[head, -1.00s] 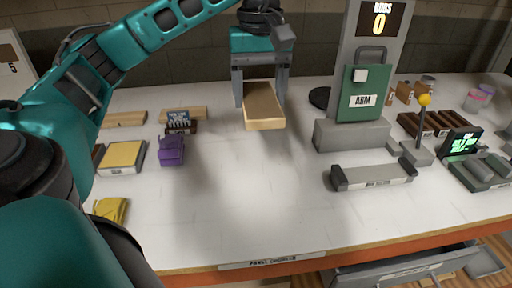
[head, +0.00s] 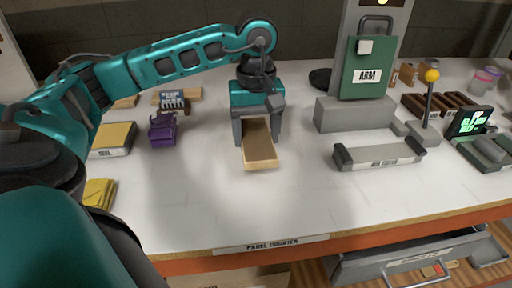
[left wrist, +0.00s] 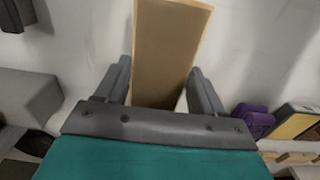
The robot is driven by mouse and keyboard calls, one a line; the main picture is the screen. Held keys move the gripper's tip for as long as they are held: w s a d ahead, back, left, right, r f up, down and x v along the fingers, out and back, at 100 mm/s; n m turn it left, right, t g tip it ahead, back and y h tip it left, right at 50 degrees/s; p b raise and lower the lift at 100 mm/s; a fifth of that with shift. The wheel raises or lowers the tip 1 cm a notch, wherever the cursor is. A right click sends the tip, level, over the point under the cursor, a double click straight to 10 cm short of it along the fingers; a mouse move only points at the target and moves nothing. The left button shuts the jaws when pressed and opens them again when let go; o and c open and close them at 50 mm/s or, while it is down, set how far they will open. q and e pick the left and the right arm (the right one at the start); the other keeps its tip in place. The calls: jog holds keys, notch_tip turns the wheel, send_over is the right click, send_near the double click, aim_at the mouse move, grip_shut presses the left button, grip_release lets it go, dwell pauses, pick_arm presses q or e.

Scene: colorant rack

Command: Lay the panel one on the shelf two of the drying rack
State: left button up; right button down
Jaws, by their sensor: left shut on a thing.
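A flat tan wooden panel (head: 260,158) is between the fingers of my left gripper (head: 257,140), above the middle of the white counter. Its free end points toward the counter's front edge. I cannot tell exactly how high it is above the counter. In the left wrist view the panel (left wrist: 170,40) runs out beyond the fingers of the left gripper (left wrist: 160,68), which are on either side of it. I cannot make out the drying rack or its shelf two in these views. My right gripper is not in view.
A grey tray-like holder (head: 380,155) and a green ARM board (head: 367,68) stand to the right. A purple item (head: 163,130) and yellow pads (head: 113,138) lie left. A grey drawer (head: 400,262) stands open below the counter. The counter's front middle (head: 250,215) is clear.

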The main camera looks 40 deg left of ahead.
aim_at(256, 138)
pick_arm(q)
jog(key=shift+f, duration=2.1)
jog(key=shift+f+b, duration=0.15)
jog(key=shift+b, duration=0.2)
jog(key=o, duration=1.1)
